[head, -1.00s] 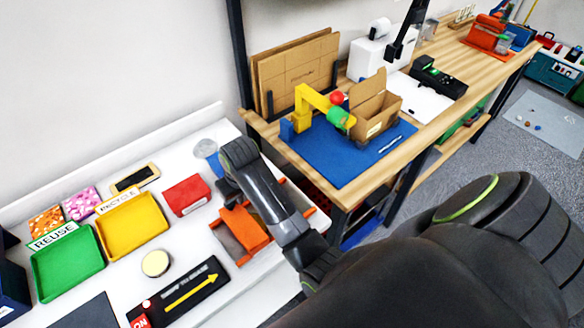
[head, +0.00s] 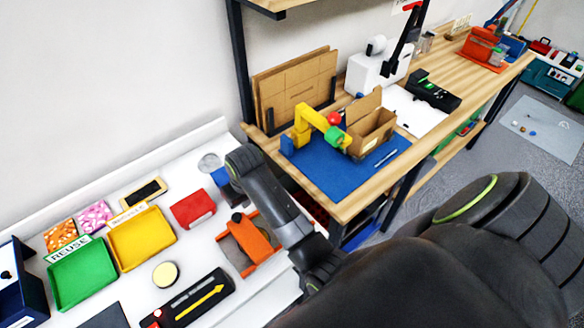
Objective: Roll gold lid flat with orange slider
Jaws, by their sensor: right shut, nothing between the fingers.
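The orange slider (head: 262,242) sits on a low grey-and-orange frame at the right part of the white counter. My right gripper (head: 236,216) is shut and empty, pointing down at the slider's upper left end. My forearm hides part of it, and I cannot tell whether it touches the slider. A pale gold round disc (head: 165,274), which looks like the gold lid, lies on the counter left of the slider and apart from it. I see no lid under the slider. My left gripper is out of view.
A red box (head: 194,208) stands left of the slider. The green REUSE tray (head: 84,278) and yellow RECYCLE tray (head: 142,240) are farther left. A black board with a yellow arrow (head: 190,300) lies in front. A wooden bench (head: 345,210) rises at the right.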

